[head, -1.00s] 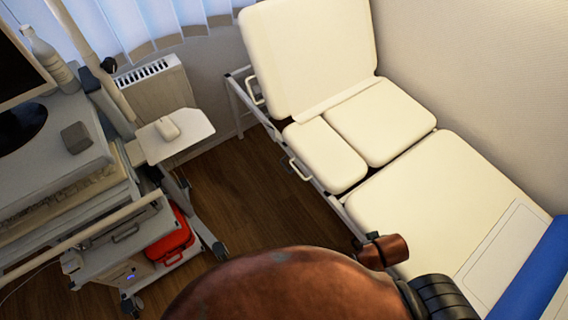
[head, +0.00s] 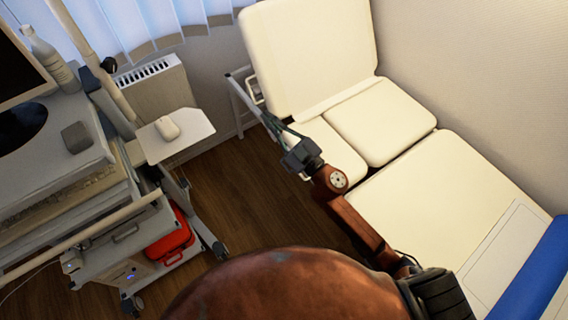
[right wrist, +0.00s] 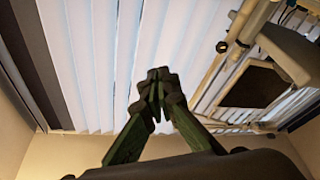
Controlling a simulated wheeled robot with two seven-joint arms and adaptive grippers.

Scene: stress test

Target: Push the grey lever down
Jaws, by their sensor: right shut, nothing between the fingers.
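Two pale grey lever-like handles are on the left side of the cream couch (head: 310,50). I cannot tell for sure which is the task's lever. The upper handle (head: 254,91) stands out beside the raised backrest. The lower one is mostly hidden behind my right gripper (head: 266,118). My right gripper is shut and empty, its fingertips just below the upper handle in the head view. I cannot tell whether they touch it. In the right wrist view the closed green fingers (right wrist: 157,78) point at the window blinds, with no lever visible. My left gripper is not in view.
A medical cart (head: 60,170) with a monitor, a grey box (head: 76,137) and a red case (head: 171,242) stands at the left. A small shelf (head: 176,137) holds a white mouse. A radiator (head: 155,90) is behind. Wooden floor (head: 240,195) lies free between cart and couch.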

